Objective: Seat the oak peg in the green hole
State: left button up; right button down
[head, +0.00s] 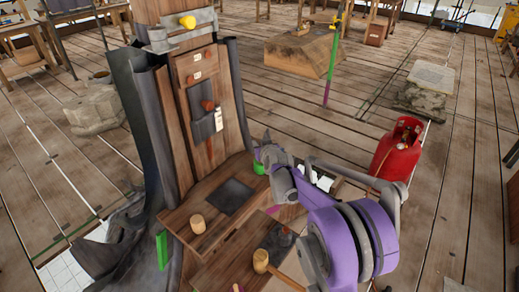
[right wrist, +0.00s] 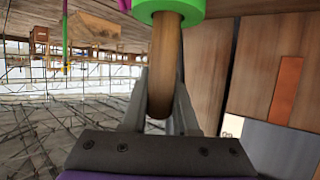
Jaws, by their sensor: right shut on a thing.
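The oak peg (right wrist: 166,60) is a light brown rod in the right wrist view, clasped between the fingers of my right gripper (right wrist: 160,112). Its far end meets a bright green ring (right wrist: 185,8) at the top edge of that view. I cannot tell how deep the peg goes into it, as the frame cuts it off. In the head view, my right gripper (head: 263,152) is just above a small green piece (head: 258,168) at the right edge of the wooden stand; the peg is not clear there. My left gripper is not in view.
The tall wooden panel (head: 212,95) stands behind the shelf (head: 190,202). A pale wooden knob (head: 198,224) stands on the shelf, and a mallet (head: 261,261) lies at the front. Another green piece (head: 162,250) is at the left. A red gas cylinder (head: 398,150) stands on the floor right.

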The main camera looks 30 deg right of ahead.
jog(key=shift+f, duration=0.95)
jog(key=c, duration=1.1)
grip_release()
jog(key=shift+f, duration=0.2)
jog(key=shift+c, duration=0.2)
jog(key=o, duration=0.5)
jog(key=shift+c, duration=0.2)
jog(key=shift+r, duration=0.1)
